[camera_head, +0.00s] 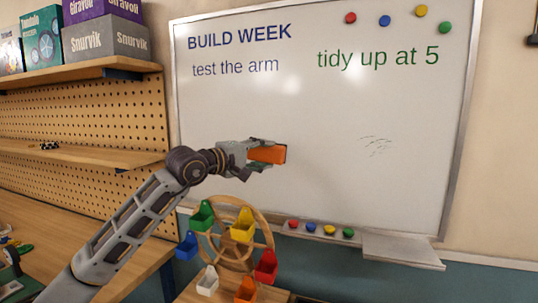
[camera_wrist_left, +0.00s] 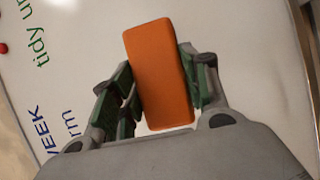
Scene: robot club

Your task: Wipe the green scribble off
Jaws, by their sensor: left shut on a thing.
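The whiteboard (camera_head: 330,190) hangs on the wall. Faint, thin broken dark marks (camera_head: 376,145) show on its right half, below the green words "tidy up at 5" (camera_head: 378,58); their colour is hard to tell. No bold green scribble shows. My left gripper (camera_head: 266,154) is shut on an orange block-shaped eraser (camera_head: 269,154), left of the faint marks. The eraser (camera_wrist_left: 160,75) also sits between the fingers in the left wrist view. I cannot tell whether it touches the board. My right gripper is not in view.
Blue writing (camera_head: 238,37) and several round magnets (camera_head: 385,20) are at the board's top. A ledge (camera_head: 402,249) and more magnets run along its bottom edge. A wooden wheel with coloured buckets (camera_head: 243,226) stands below my left arm. Pegboard shelves (camera_head: 80,155) are left.

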